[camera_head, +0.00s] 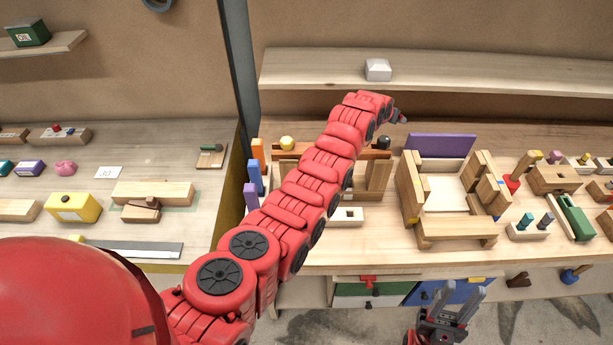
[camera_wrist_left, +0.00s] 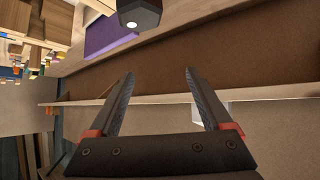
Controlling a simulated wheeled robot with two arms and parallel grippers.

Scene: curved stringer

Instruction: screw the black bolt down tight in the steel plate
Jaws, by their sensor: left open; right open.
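The black bolt (camera_head: 384,142) shows as a dark rounded head at the right end of a reddish-brown crosspiece on the bench. A black faceted head, which looks like the same bolt (camera_wrist_left: 140,14), shows at the top edge of the left wrist view. My left gripper (camera_head: 401,116) is just above and to the right of the bolt, apart from it. Its jaws (camera_wrist_left: 163,78) are open and empty. My right gripper (camera_head: 452,300) is open and empty, low in front of the bench. I cannot make out the steel plate; my left arm covers part of that area.
A yellow bolt head (camera_head: 287,143) stands left of my arm. A wooden frame with a purple board (camera_head: 440,146) stands close on the right. A shelf (camera_head: 480,75) with a white block (camera_head: 377,69) runs behind. Coloured drawers (camera_head: 370,291) are below the bench.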

